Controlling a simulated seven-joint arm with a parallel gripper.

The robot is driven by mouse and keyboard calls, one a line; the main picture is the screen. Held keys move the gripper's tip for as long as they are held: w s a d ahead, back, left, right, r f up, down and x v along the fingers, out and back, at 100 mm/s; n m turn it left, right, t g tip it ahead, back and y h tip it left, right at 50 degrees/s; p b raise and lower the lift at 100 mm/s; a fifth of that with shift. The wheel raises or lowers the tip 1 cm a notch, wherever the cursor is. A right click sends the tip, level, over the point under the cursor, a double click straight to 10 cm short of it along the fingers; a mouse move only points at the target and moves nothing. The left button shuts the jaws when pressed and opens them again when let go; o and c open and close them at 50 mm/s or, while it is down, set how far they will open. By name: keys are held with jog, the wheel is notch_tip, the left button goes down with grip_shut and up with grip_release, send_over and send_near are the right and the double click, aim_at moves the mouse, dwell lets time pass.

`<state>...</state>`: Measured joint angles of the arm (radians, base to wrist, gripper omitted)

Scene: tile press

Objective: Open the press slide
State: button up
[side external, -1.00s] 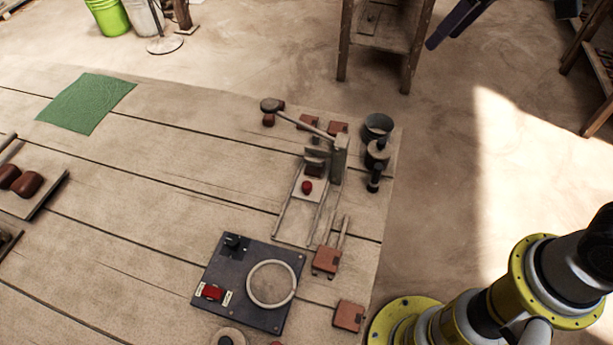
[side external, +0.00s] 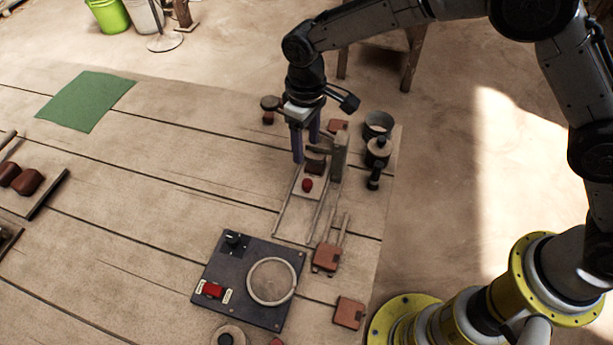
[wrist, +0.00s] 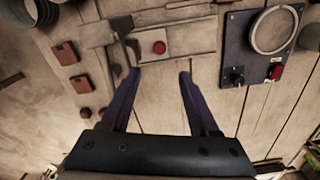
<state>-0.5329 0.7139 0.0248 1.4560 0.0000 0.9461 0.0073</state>
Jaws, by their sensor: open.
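The slide (wrist: 185,42) and red knob (wrist: 159,47) also show in the wrist view. In the wrist view the red knob lies beyond the gap between my fingertips (wrist: 159,74).
A dark control panel (side external: 222,270) with a ring and red switch sits in front of the press. A grey cup (side external: 378,124) and dark weights (side external: 377,152) stand right of it. Brown blocks (side external: 349,314) lie near the table's right edge. The middle planks are clear.

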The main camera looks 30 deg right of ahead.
aim_at(306, 182)
notch_tip(306, 182, down, 12)
jog(key=shift+f, duration=0.25)
dwell(0.3)
grip_shut()
dwell(1.3)
